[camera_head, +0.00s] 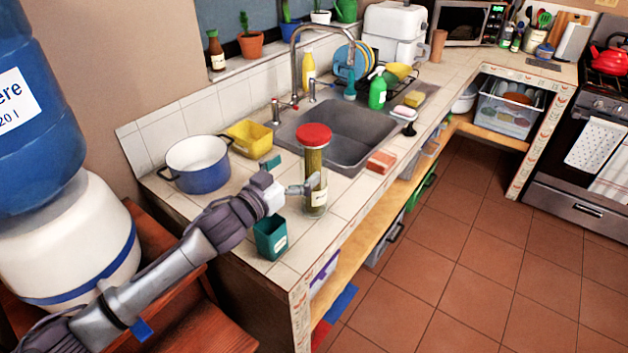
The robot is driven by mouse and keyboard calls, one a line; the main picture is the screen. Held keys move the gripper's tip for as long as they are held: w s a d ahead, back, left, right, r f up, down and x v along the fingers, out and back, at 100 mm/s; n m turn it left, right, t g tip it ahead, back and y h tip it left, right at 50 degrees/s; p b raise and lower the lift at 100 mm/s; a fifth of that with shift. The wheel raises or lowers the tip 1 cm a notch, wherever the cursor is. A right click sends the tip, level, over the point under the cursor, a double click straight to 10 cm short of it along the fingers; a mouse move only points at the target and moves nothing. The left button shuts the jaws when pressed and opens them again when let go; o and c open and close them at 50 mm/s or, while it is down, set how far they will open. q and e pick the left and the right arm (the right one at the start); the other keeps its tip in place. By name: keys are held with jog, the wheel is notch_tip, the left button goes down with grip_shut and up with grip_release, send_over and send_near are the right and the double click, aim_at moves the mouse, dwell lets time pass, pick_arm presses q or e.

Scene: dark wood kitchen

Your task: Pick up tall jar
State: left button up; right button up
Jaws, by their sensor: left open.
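A tall jar (315,165) with a red lid and yellowish-green contents stands upright on the white tiled counter (330,222), just in front of the sink. A pale label shows low on its side. My left arm reaches in from the lower left. My left gripper (308,187) is open at the jar's left side, at about the lower middle of its height. One finger shows against the jar; I cannot tell whether it touches. The other finger is hard to make out. My right gripper is not in view.
A teal box (270,239) stands below my left wrist. A blue pot (197,164) and yellow container (249,137) are to the left. Behind the jar is the sink (345,132); a reddish sponge (381,162) lies to its right. The tiled floor (450,260) is clear.

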aim_at(305, 161)
pick_arm(q)
jog(key=shift+f+x, duration=0.2)
jog(key=shift+x, duration=0.65)
jog(key=shift+w+d, duration=0.1)
jog(key=shift+w, duration=0.3)
jog(key=shift+b+x, duration=1.05)
jog(key=shift+b, duration=0.15)
jog(key=b+x, duration=0.1)
jog(key=x, duration=0.1)
jog(key=shift+w+f, duration=0.15)
jog(key=shift+w, duration=0.2)
jog(key=shift+w+d, duration=0.2)
jog(key=shift+w, duration=0.1)
jog(key=shift+s, duration=0.1)
jog(key=shift+c, duration=1.6)
jog(key=c, duration=1.3)
jog(key=shift+c, duration=0.6)
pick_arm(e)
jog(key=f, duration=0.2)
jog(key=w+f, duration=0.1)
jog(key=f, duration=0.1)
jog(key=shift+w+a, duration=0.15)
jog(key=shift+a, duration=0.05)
